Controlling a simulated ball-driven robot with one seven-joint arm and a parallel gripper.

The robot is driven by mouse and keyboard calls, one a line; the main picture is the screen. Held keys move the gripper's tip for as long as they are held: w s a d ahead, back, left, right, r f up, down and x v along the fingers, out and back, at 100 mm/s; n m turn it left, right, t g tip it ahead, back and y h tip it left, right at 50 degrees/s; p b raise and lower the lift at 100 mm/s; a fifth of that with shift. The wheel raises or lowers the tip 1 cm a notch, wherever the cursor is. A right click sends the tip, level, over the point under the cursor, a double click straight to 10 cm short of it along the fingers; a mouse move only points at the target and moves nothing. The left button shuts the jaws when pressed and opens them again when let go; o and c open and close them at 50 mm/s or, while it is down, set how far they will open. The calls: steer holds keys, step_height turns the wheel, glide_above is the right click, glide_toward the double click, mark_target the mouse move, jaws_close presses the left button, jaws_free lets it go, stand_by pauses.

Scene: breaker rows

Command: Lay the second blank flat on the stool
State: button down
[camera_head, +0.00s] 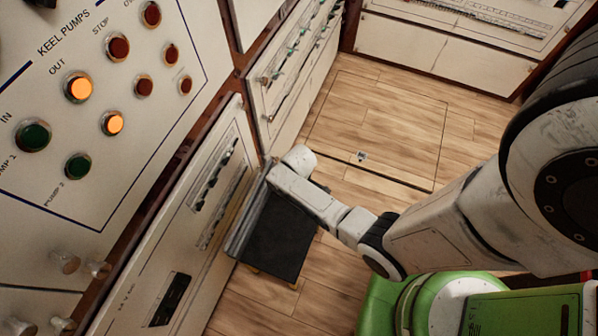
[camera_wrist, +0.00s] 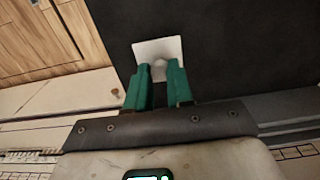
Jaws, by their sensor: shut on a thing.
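In the wrist view, my gripper (camera_wrist: 161,72) has two green fingers shut on a small pale square blank (camera_wrist: 150,48). A rounded pale knob shows between the fingertips. The blank appears flat over the dark stool top (camera_wrist: 225,45); I cannot tell whether it touches it. In the head view, the black stool (camera_head: 285,235) stands on the floor beside the left cabinet. My arm reaches over it from the right. The fingers and blank cannot be made out there. No other blank shows in either view.
A control panel marked KEEL PUMPS (camera_head: 110,90) with lit orange buttons fills the left. A cabinet front with breaker rows (camera_head: 215,190) stands close beside the stool. The wooden floor (camera_head: 380,125) to the back and right is clear, with a hatch outline.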

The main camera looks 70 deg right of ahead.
steer(key=shift+f, duration=0.1)
steer(key=c, duration=0.9)
jaws_free()
step_height(320, 180, up, 11)
steer(key=shift+f+p, duration=0.1)
steer(key=shift+p, duration=0.75)
steer(key=s+a+r, duration=0.1)
steer(key=r, duration=0.1)
steer(key=a+r, duration=0.2)
steer(key=s+a+r, duration=0.1)
steer(key=a+r, duration=0.1)
steer(key=shift+s+a+r, duration=0.2)
steer(key=shift+s+r, duration=0.15)
steer(key=shift+m+t, duration=0.5)
steer(key=s+a+r, duration=0.1)
steer(key=r, duration=0.2)
steer(key=s+a+r, duration=0.1)
steer(key=s+r, duration=0.1)
steer(key=r, duration=0.1)
steer(key=s+a+r, duration=0.1)
steer(key=a+r, duration=0.1)
steer(key=r, duration=0.1)
steer(key=shift+s+a, duration=0.1)
steer(key=shift+s, duration=0.3)
steer(key=shift+c, duration=0.3)
